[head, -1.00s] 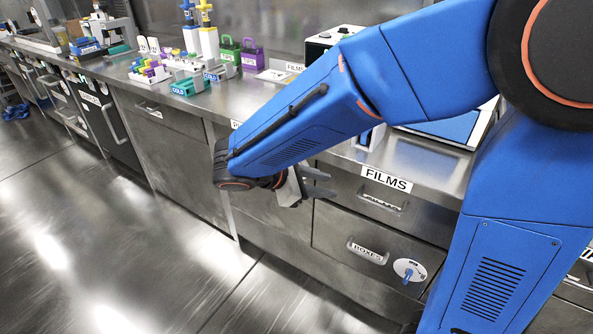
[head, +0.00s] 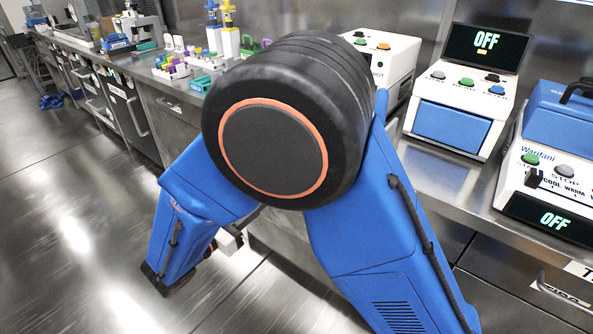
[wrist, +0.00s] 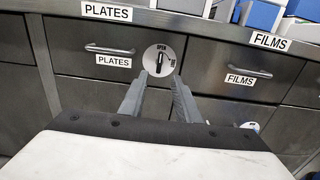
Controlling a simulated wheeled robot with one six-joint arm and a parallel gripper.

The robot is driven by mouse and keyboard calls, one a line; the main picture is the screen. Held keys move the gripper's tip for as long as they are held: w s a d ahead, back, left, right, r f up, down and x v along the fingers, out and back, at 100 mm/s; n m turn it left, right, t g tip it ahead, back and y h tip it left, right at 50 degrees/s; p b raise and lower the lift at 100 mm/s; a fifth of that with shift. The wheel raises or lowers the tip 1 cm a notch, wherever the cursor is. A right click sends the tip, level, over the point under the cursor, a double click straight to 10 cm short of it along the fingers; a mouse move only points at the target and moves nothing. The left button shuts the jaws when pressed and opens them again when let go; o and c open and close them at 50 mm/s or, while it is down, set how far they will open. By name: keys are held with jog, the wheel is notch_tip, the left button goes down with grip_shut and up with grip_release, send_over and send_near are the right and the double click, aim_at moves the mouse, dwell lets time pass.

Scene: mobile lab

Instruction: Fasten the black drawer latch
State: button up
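The black latch (wrist: 158,62) shows in the wrist view as a black handle on a round white plate (wrist: 148,58) between the PLATES drawer and the FILMS drawer. The handle stands about upright, towards the word OPEN at the plate's top. My gripper (wrist: 160,80) is open and empty. Its two grey fingers point at the latch, one to each side of the plate's lower part in the picture. Whether they touch anything cannot be told. In the head view my arm hides the latch and most of my gripper.
The PLATES drawer (wrist: 75,72) and FILMS drawer (wrist: 265,72) have protruding bar handles. Another round latch plate (wrist: 250,126) shows partly at lower right. Machines (head: 465,100) stand on the counter (head: 440,175). The floor (head: 80,210) at left is clear.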

jog(key=x, duration=1.6)
jog(key=shift+w+d, duration=0.3)
jog(key=shift+c, duration=0.6)
grip_shut()
